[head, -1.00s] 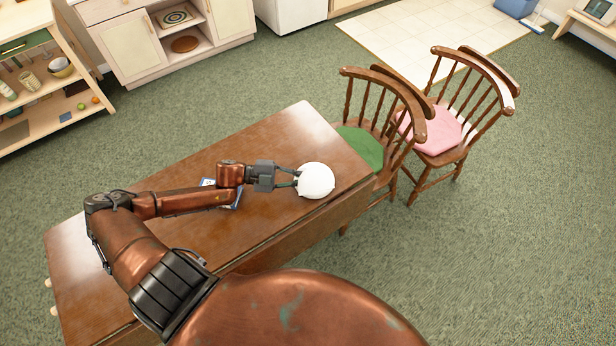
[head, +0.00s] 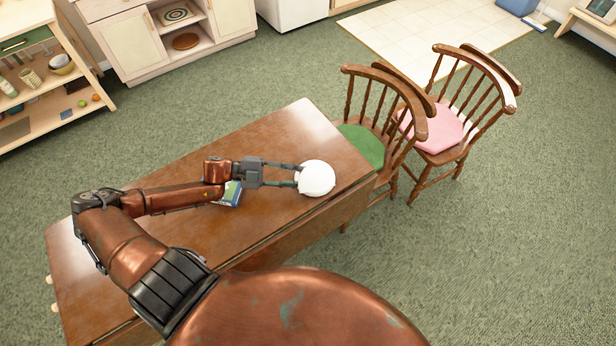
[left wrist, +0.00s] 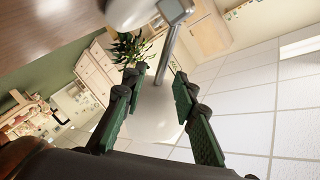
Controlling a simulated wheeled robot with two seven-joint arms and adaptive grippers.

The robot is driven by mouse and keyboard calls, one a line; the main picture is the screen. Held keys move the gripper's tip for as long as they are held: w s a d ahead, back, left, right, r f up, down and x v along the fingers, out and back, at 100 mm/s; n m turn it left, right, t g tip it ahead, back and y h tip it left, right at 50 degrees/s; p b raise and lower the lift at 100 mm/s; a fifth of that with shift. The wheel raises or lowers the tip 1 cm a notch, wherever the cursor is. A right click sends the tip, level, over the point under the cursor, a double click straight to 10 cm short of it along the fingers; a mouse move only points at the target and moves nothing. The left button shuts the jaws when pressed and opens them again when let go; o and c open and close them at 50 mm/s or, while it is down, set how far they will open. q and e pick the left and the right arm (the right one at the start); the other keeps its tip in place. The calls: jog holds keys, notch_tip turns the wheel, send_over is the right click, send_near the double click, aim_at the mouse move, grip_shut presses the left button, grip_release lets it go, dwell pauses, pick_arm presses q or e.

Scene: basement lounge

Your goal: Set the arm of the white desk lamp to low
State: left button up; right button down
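The white desk lamp (head: 317,176) stands near the right end of the brown table, and from above mainly its round white shade shows. My left gripper (head: 298,176) reaches the shade's left side with its two fingers apart. In the left wrist view, which looks upside down, the green fingers (left wrist: 158,92) are open. The pale shade (left wrist: 153,122) shows between and beyond them, with the grey lamp arm (left wrist: 168,55) and a white rounded part, likely the base (left wrist: 127,10), above. I cannot tell whether a finger touches the lamp. My right gripper is not in view.
The table (head: 160,230) is mostly bare, with a blue and green book or box (head: 231,194) below my left wrist. Wooden chairs with a green cushion (head: 362,146) and a pink cushion (head: 437,128) stand right of the table. Open green carpet (head: 520,240) lies beyond.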

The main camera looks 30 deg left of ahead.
pick_arm(q)
jog(key=v, duration=0.8)
jog(key=shift+d, duration=0.1)
